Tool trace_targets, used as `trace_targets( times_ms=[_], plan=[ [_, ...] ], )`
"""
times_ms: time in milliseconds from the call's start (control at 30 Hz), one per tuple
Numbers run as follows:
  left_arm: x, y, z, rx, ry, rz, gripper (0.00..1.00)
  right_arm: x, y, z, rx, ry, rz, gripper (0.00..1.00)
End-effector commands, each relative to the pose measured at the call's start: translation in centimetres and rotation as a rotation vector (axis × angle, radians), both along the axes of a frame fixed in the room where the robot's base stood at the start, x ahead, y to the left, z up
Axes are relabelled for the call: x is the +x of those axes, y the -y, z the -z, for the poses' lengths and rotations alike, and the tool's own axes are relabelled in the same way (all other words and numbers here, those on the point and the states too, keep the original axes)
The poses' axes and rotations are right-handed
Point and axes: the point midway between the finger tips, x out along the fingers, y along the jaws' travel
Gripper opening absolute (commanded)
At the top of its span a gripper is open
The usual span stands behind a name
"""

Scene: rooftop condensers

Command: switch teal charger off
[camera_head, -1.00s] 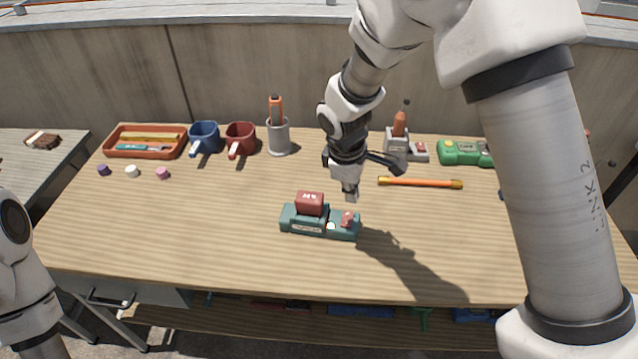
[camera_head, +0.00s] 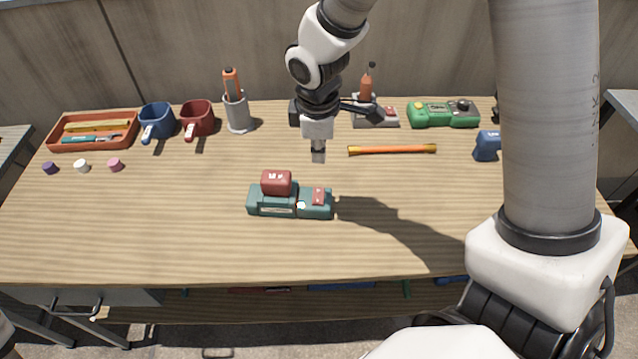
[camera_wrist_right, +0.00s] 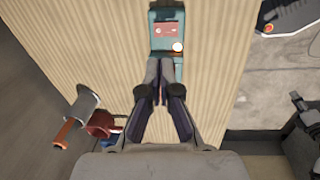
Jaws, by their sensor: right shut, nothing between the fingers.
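The teal charger (camera_head: 258,204) lies on the wooden table, with a red block (camera_head: 276,183) standing on its left part. A flat red switch piece (camera_head: 318,196) is on its right part, and a small pale lamp (camera_head: 301,205) is between them. My right gripper (camera_head: 318,156) is shut and empty, pointing down above and behind the switch end. In the right wrist view its fingertips (camera_wrist_right: 160,66) overlap the charger (camera_wrist_right: 166,13). They hide the part below the lamp (camera_wrist_right: 177,47); the red switch piece (camera_wrist_right: 168,31) shows.
Behind are an orange tray (camera_head: 66,146), a blue mug (camera_head: 157,122), a red mug (camera_head: 197,118), a grey cup (camera_head: 238,113), an orange stick (camera_head: 392,149) and a green device (camera_head: 442,114). The table is clear in front of the charger.

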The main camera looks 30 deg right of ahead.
Motion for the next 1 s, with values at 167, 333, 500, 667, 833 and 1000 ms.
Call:
trace_targets(
  times_ms=[167, 333, 500, 667, 833, 1000],
  plan=[
    [0.0, 0.0, 1.0, 0.000, 0.000, 0.000, 0.40, 0.3, 0.3, 4.2, 0.001, -0.006, 0.001, 0.00],
    [0.0, 0.0, 2.1, 0.000, 0.000, 0.000, 0.40, 0.7, 0.6, 8.0, 0.001, -0.004, 0.000, 0.00],
    [0.0, 0.0, 2.9, 0.000, 0.000, 0.000, 0.40, 1.0, 0.8, 10.8, 0.001, -0.002, 0.000, 0.00],
    [0.0, 0.0, 3.1, 0.000, 0.000, 0.000, 0.40, 1.1, 0.9, 11.7, 0.001, -0.001, 0.001, 0.00],
    [0.0, 0.0, 3.0, 0.000, 0.000, 0.000, 0.40, 1.1, 0.9, 11.7, 0.001, 0.000, 0.001, 0.00],
    [0.0, 0.0, 3.3, 0.000, 0.000, 0.000, 0.40, 1.2, 0.9, 12.1, 0.001, 0.000, 0.001, 0.00]
  ],
)
